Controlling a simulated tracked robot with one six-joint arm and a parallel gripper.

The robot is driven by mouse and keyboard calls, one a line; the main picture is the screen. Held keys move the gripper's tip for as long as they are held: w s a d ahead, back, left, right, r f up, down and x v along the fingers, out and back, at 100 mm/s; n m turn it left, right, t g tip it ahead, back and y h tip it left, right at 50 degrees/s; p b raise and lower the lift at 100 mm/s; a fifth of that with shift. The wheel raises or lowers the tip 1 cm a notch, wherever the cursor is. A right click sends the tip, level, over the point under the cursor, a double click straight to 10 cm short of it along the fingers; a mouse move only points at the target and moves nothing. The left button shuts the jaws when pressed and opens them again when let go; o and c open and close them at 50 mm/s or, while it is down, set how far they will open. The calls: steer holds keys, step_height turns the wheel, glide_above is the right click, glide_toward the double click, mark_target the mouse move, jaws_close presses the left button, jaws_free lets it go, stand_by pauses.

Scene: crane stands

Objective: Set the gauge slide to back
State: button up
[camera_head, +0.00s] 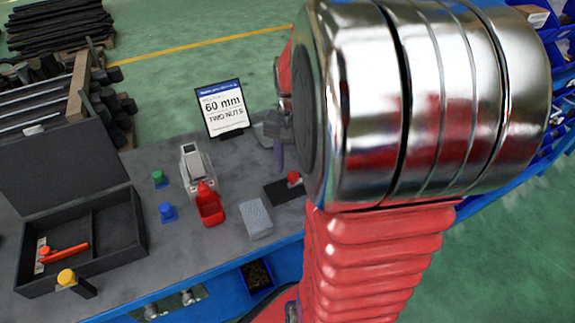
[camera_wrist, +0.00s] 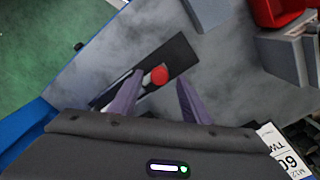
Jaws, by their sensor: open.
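The gauge slide is a black plate (camera_head: 281,192) with a red knob (camera_head: 293,178), flat on the grey bench beside my arm. In the wrist view the plate (camera_wrist: 176,57) lies slanted, with the red knob (camera_wrist: 160,75) on a pale strip near its middle. My gripper (camera_wrist: 160,79) is open, its two purple fingers showing on either side of the knob in the picture. I cannot tell whether the fingertips are down at knob height. In the head view one purple finger (camera_head: 278,155) shows behind the plate; my arm hides the rest.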

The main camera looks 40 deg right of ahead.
steer(key=shift+f, duration=0.85)
steer(key=shift+c, duration=0.3)
jaws_close()
